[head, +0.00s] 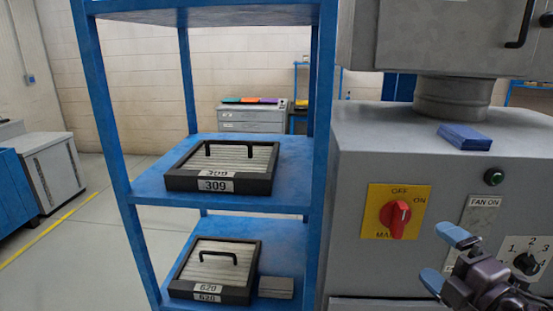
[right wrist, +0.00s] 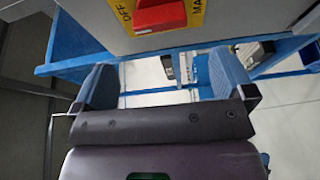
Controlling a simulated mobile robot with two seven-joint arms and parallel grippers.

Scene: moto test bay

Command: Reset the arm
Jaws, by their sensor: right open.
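My right gripper (head: 446,258) is in the lower right of the head view, in front of the grey machine (head: 350,165). Its two blue-padded fingers are spread apart with nothing between them. In the right wrist view the open fingers (right wrist: 162,75) point toward the machine's lower front, below the red switch knob (right wrist: 160,14). In the head view the red knob (head: 395,218) sits on a yellow plate (head: 378,194) left of and above the gripper, apart from it. My left gripper is not in view.
A blue shelf rack (head: 320,120) stands left of the machine, holding filter panels marked 309 (head: 220,167) and 620 (head: 212,270). A green button (head: 494,177) and a numbered dial (head: 525,263) are near my right gripper. A blue box (head: 465,136) lies on the machine.

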